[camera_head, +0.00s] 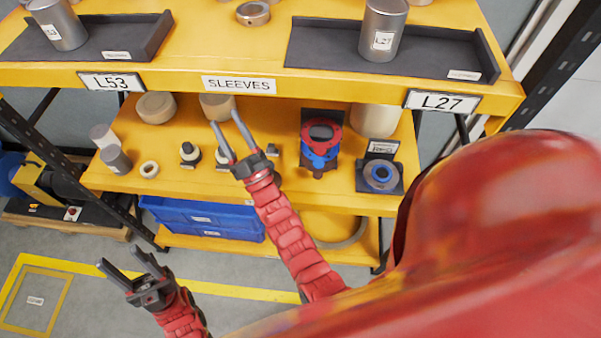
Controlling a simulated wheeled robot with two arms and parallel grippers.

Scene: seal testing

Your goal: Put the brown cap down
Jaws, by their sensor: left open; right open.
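I cannot tell for sure which thing is the brown cap. Tan round pieces stand at the back of the middle shelf: one at left (155,107), one (217,105) partly behind my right gripper, and a larger one (375,119) at right. A red and blue fixture (320,141) with a dark centre stands on the same shelf. My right gripper (225,118) is open and empty in front of this shelf, left of the fixture. My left gripper (119,255) is open and empty, low over the floor at left.
The yellow upper shelf (190,75) holds dark trays with grey metal sleeves. Small cream and black pieces (190,154), a pale ring (149,169) and a blue and grey ring on a stand (381,175) sit on the middle shelf. Blue bins (205,218) are below.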

